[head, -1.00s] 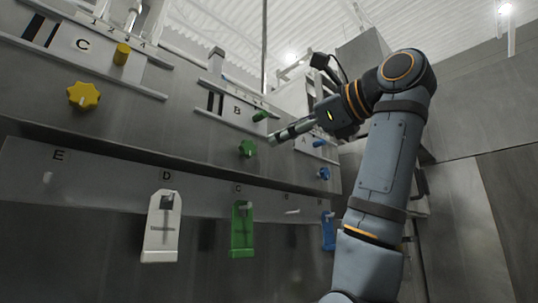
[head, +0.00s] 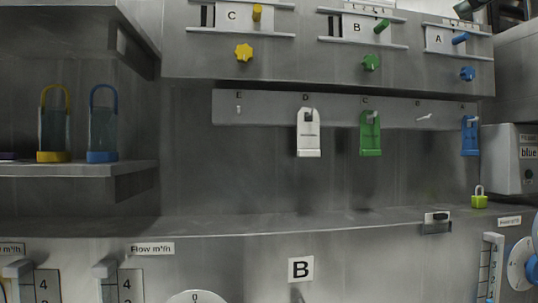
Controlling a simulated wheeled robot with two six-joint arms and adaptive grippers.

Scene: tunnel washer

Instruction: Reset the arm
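The task's own object is my arm. Only a small dark end piece, apparently my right gripper (head: 468,8), shows at the top edge of the head view, at the right. It is above the blue peg (head: 460,39) of panel A and looks apart from it. The rest of that arm is outside the frame. Too little shows to tell whether the fingers are open or shut. My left arm and gripper are not in view.
White (head: 308,140), green (head: 370,138) and blue (head: 469,138) tags hang on a hook rail (head: 265,108). A small green padlock (head: 479,202) sits on the right ledge. The middle ledge is mostly clear.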

